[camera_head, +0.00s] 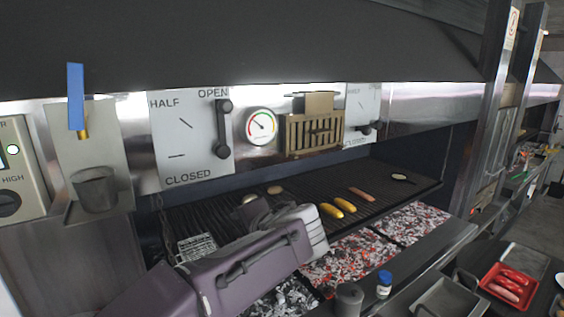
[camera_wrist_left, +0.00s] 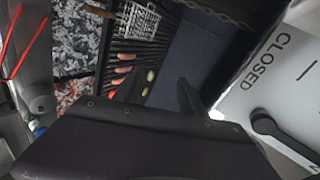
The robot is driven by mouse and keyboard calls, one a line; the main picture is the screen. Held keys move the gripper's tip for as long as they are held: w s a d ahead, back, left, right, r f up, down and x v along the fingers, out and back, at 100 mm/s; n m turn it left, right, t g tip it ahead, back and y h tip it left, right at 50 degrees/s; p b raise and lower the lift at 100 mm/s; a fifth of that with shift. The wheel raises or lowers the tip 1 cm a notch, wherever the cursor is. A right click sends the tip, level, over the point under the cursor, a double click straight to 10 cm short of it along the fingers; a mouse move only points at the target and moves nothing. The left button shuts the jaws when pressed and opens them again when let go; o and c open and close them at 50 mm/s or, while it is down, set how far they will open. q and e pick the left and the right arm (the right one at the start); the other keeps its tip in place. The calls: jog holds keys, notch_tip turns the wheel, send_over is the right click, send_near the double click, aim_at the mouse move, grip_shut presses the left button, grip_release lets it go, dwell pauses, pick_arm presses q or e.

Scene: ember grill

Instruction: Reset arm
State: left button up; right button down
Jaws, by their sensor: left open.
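My left arm reaches in from the lower left over the front of the grill. My left gripper (camera_head: 258,213) is dark, partly hidden behind my own purple and grey arm links, and is over the left part of the grill grate (camera_head: 375,205). It is open, and I see nothing held in it. In the left wrist view, a dark finger (camera_wrist_left: 188,97) stands in front of the grill's dark back wall. My right gripper is not in view.
A lever (camera_head: 222,121) sits on the left OPEN/HALF/CLOSED panel, above my arm. A wire basket (camera_head: 197,246) lies beside my arm. Yellow pieces (camera_head: 338,210) and a sausage (camera_head: 362,195) lie on the grate. Glowing coals (camera_head: 345,264) are below. A red tray (camera_head: 508,285) stands right.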

pick_arm(q)
jog(key=s+a+f+n+g+h+b, duration=0.1)
jog(key=s+a+f+g, duration=0.1)
jog(key=f, duration=0.7)
jog(key=s+a+f+g+h+b, duration=0.1)
jog(key=s+a+f+g, duration=0.15)
jog(key=f, duration=0.55)
jog(key=s+a+f+n+g+h+b, duration=0.2)
jog(key=s+f+n, duration=0.2)
jog(key=s+f, duration=0.4)
jog(key=s+a+f+n+g+h+b, duration=0.2)
jog(key=s+f+n, duration=0.3)
jog(key=f, duration=1)
jog(key=s+b, duration=0.1)
jog(key=s, duration=0.2)
jog(key=shift+s+h, duration=0.15)
jog(key=shift+h, duration=0.15)
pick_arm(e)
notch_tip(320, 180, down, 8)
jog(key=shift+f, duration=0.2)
